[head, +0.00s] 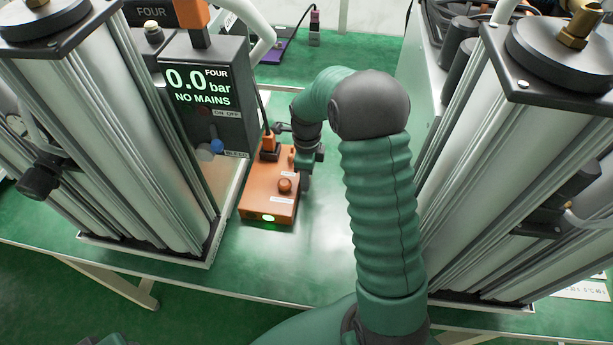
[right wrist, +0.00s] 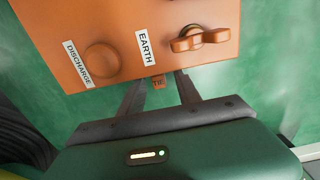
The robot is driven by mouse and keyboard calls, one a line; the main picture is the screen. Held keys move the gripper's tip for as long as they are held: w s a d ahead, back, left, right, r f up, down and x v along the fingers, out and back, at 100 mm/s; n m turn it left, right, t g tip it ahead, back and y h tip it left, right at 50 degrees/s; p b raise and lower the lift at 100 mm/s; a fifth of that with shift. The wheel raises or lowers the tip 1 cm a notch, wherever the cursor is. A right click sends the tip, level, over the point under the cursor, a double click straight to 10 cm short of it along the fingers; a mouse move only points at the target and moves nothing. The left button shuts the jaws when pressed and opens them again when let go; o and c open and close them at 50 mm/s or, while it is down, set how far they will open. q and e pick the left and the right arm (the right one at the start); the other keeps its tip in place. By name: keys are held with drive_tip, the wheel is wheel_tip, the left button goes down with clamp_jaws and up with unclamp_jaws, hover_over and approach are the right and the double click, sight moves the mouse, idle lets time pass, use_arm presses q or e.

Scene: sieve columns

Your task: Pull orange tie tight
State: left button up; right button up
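An orange box (head: 268,197) lies on the green bench, with a round knob (head: 285,185) and a lit green lamp. In the right wrist view the box face (right wrist: 165,20) carries a DISCHARGE button (right wrist: 101,61) and a wing-shaped EARTH terminal (right wrist: 199,39). In the head view the right gripper (head: 307,162) is beside the box's right side.
A dark panel (head: 208,95) reading 0.0 bar, NO MAINS stands behind left of the box. Metal column assemblies stand at left (head: 110,130) and right (head: 500,150). A dark cable runs to the box. Bare green bench (head: 290,270) lies in front of the box.

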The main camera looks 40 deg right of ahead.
drive_tip(key=shift+a, duration=0.1)
clamp_jaws()
idle(1.4)
